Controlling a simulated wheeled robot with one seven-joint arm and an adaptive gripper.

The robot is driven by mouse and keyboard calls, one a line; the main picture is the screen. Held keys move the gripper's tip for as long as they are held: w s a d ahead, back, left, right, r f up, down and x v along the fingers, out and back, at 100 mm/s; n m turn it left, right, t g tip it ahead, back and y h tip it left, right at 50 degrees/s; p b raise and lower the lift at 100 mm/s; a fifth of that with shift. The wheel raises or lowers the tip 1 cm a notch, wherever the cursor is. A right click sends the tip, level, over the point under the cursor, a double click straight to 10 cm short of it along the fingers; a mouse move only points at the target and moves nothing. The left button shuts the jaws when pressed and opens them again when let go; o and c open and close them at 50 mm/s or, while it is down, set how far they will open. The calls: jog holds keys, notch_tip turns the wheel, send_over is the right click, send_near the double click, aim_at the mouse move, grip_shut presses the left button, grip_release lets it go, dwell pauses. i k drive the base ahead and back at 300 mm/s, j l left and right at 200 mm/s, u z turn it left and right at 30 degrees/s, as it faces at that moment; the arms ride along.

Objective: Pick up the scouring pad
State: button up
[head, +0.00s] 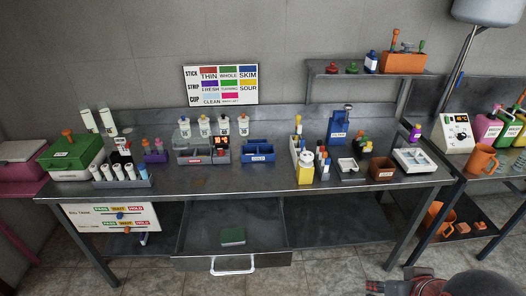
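A flat dark-green block, which looks like the scouring pad (233,236), lies in the open drawer (270,252) under the steel bench. The drawer is pulled out, with a white handle on its front. Part of my arm shows at the bottom right edge. The dark and red piece there looks like my gripper (384,286), well to the right of the drawer and apart from the pad. It is cut off by the frame edge, and its fingers cannot be made out clearly.
The steel bench (215,199) carries a green box (72,155), racks of bottles, a blue tray (258,152) and an orange-brown box (382,170). A bench leg (405,235) stands between drawer and arm. The floor in front is clear.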

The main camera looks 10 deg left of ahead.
aim_at(235, 236)
jog(key=u, duration=1.25)
